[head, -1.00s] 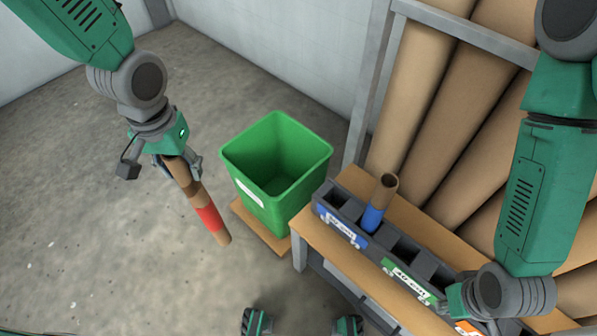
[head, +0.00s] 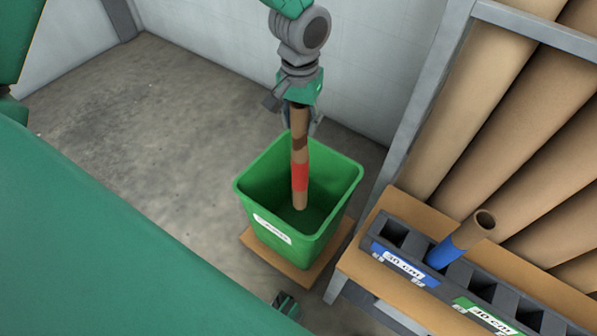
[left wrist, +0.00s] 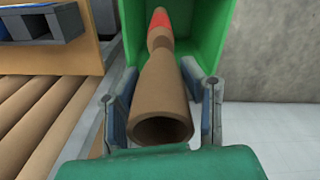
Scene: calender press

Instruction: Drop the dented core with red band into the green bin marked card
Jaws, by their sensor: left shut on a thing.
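The dented core with red band (head: 300,178) is a brown cardboard tube. It hangs nearly upright, with its lower end inside the outline of the green bin's opening. My left gripper (head: 300,118) is shut on its upper part. In the left wrist view my left gripper (left wrist: 163,105) has a finger on each side of the core (left wrist: 166,85), which narrows at a dent below the red band. The green bin (head: 252,205) stands under the core with a white label on its front; the label is too small to read.
The bin stands on a brown board (head: 285,265). To its right a wooden bench (head: 365,268) carries a dark slotted rack (head: 462,272) holding a blue-banded core (head: 462,238). Large brown rolls (head: 480,110) lean behind. Grey floor (head: 130,140) is clear to the left.

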